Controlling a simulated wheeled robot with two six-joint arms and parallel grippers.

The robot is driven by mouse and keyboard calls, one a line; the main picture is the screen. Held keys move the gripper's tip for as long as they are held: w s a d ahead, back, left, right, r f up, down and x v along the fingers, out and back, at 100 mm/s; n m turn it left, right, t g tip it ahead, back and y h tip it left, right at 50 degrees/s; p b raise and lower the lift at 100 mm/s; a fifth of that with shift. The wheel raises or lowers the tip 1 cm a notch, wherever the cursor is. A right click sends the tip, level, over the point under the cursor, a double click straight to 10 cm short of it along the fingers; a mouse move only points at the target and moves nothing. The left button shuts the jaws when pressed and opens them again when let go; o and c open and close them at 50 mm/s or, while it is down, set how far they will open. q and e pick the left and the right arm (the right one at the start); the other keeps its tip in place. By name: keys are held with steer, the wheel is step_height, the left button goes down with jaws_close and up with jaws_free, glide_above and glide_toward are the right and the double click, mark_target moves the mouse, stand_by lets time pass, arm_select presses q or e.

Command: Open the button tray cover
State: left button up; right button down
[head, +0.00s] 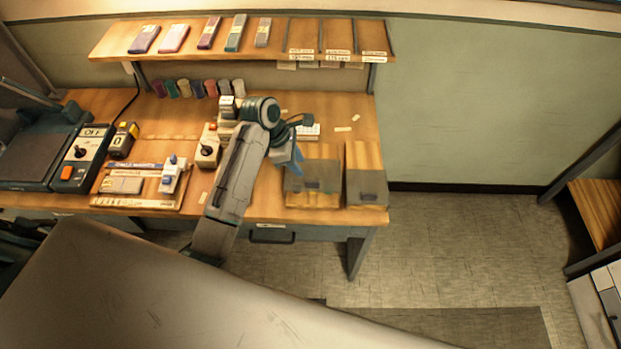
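Two wooden trays stand side by side at the right end of the workbench, a wider left one (325,151) and a narrower right one (362,155). Each has a dark grey panel at the front, on the left tray (300,184) and on the right tray (367,188). I cannot tell which is the button tray, or whether a cover is open or shut. My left gripper (296,165) points down at the back left of the left tray. Its fingers are small and partly hidden, so contact and opening are unclear. My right gripper is not in view.
A shelf (275,39) with several coloured packs runs above the workbench (150,120). Several coloured rolls (196,88) stand at the back. A control box (208,148) is left of my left arm. A drawer handle (272,235) is below. Floor at the right is clear.

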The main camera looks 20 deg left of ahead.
mark_target(312, 182)
arm_select(q)
steer(key=p+x, duration=0.2)
steer(key=x, duration=0.6)
steer(key=shift+d+f, duration=0.15)
steer(key=shift+f, duration=0.05)
steer(key=shift+w+d+f, duration=0.1)
steer(key=shift+f, duration=0.3)
steer(key=shift+c, duration=0.2)
jaws_close()
